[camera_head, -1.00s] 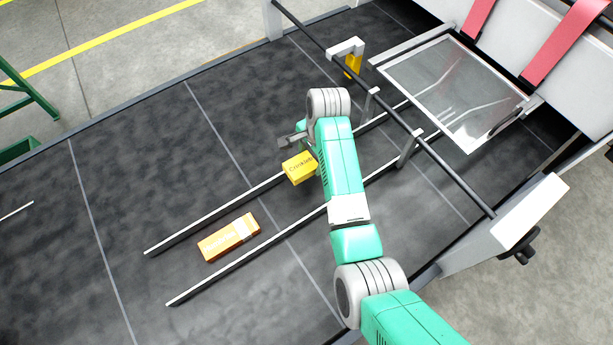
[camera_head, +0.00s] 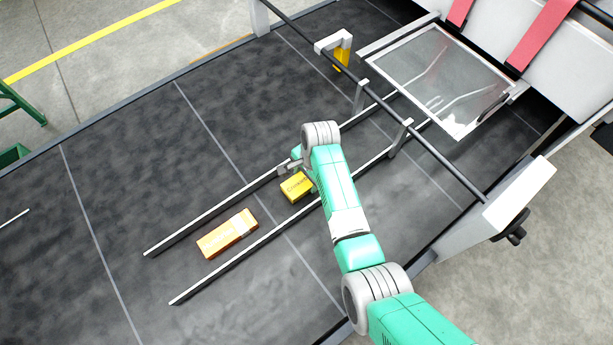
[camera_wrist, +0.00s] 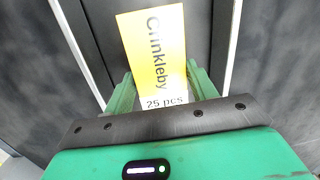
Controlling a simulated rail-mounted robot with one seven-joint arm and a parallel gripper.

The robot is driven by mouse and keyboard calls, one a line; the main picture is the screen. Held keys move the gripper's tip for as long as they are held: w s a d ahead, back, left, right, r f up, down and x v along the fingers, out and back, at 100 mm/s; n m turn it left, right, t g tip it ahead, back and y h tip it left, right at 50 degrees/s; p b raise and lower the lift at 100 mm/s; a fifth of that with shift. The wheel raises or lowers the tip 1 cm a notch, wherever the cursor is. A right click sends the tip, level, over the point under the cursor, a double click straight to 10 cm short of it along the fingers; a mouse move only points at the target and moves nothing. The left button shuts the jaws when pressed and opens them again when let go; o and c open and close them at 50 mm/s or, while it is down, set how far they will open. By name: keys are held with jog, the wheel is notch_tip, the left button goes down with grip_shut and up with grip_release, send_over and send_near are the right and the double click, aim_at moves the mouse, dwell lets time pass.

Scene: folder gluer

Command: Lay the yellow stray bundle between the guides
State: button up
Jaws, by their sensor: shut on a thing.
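The yellow bundle (camera_head: 296,187), a box printed "Crinkleby", is in my gripper (camera_head: 301,174). In the wrist view the yellow bundle (camera_wrist: 157,55) sits between the two green fingers of my gripper (camera_wrist: 160,88), its "25 pcs" end toward the palm. In the head view it appears between the far guide (camera_head: 215,212) and the near guide (camera_head: 245,260). Both guides also show on either side of it in the wrist view. I cannot tell whether its underside touches the belt. My arm covers part of the guides.
An orange bundle (camera_head: 227,233) lies between the guides, to the left of the yellow one. A dark bar (camera_head: 430,148) crosses above the guides, with brackets. A clear framed panel (camera_head: 440,80) is at the upper right. Dark belt (camera_head: 130,160) left of the guides is bare.

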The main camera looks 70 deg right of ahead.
jog(key=shift+f, duration=0.1)
jog(key=shift+f, duration=0.15)
jog(key=o, duration=1.1)
jog(key=shift+o, duration=0.2)
notch_tip(320, 180, up, 12)
jog(key=s+p, duration=0.1)
jog(key=shift+s+d+p, duration=0.3)
jog(key=shift+s, duration=0.05)
